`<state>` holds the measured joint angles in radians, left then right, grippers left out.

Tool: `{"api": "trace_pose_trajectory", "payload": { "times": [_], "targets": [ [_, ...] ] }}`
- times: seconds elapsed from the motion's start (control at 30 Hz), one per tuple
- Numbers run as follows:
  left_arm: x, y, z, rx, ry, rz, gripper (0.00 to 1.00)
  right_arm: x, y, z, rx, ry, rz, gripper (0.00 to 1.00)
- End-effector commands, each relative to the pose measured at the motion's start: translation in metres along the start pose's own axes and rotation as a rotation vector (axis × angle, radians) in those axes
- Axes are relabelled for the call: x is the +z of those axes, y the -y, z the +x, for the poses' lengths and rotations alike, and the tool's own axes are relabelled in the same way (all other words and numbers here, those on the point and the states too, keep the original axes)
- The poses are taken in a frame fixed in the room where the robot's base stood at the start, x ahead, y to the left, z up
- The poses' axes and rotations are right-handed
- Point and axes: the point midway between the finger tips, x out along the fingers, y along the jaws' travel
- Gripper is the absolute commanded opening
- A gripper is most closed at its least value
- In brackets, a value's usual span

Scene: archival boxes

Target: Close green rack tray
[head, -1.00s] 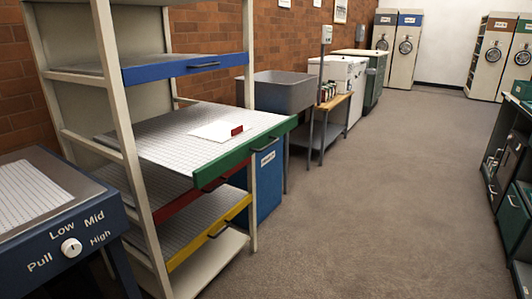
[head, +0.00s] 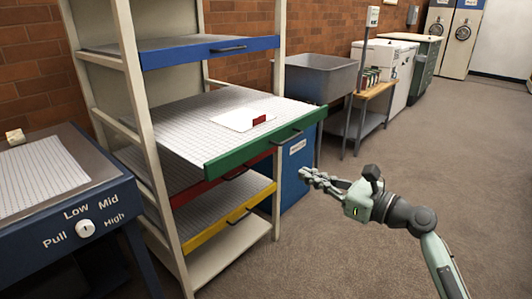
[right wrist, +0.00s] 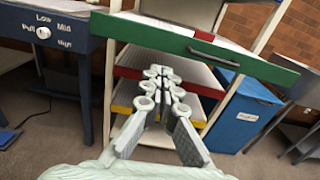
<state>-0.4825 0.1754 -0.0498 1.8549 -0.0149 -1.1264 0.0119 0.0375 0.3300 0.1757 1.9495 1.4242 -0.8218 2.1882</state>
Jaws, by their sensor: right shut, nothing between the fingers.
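The green rack tray (head: 265,142) is pulled out of the cream rack (head: 148,110), well past the other trays. A white sheet (head: 238,119) and a small red block (head: 259,119) lie on its mesh surface. Its dark handle (head: 283,137) is on the green front. My right gripper (head: 303,172) is shut and empty, to the right of the green front and a little lower in the head view. In the right wrist view my right gripper (right wrist: 158,72) points at the rack, with the green front (right wrist: 190,42) above it. My left gripper is not in view.
The blue tray (head: 205,52) above and the red tray (head: 225,175) and yellow tray (head: 232,219) below sit farther in. A blue bin (head: 297,165) stands behind the green tray. A blue table with a dial (head: 85,228) stands at left. Floor at right is clear.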

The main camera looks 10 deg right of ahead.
Motion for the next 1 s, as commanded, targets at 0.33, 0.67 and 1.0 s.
{"api": "trace_pose_trajectory", "payload": {
  "times": [0.33, 0.67, 1.0],
  "targets": [
    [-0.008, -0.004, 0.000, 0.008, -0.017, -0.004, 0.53, 0.010, 0.002, 0.041, 0.003, 0.025, 0.048, 0.00],
    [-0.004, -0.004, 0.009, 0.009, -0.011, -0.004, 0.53, 0.010, 0.001, 0.109, 0.002, 0.021, 0.045, 0.00],
    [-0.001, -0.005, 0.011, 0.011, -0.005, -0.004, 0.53, 0.010, 0.002, 0.140, 0.001, 0.019, 0.044, 0.00]
  ]
}}
